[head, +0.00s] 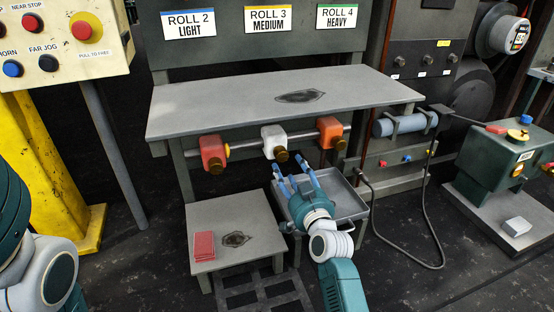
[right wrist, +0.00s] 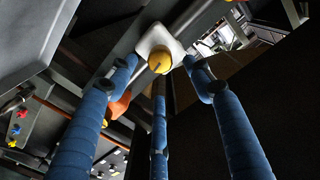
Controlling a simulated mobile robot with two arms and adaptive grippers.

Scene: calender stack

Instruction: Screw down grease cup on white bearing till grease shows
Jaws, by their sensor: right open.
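The white bearing (head: 274,138) sits between red and orange bearings on a shaft under the grey bench. Its brass grease cup (head: 281,154) hangs from its underside. My right gripper (head: 291,170) is open below the cup, fingers pointing up and spread. In the right wrist view the white bearing (right wrist: 174,40) and its yellow cup (right wrist: 160,62) show beyond the open fingers (right wrist: 160,78), between the two outer fingertips. The gripper appears empty; whether a finger touches the bearing is unclear. No grease is clearly visible at the bearing. My left gripper is out of view.
A grey tray (head: 345,209) stands under my right gripper. A low table (head: 205,225) with red cloths (head: 204,246) is left. The bench top (head: 220,105) lies above.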

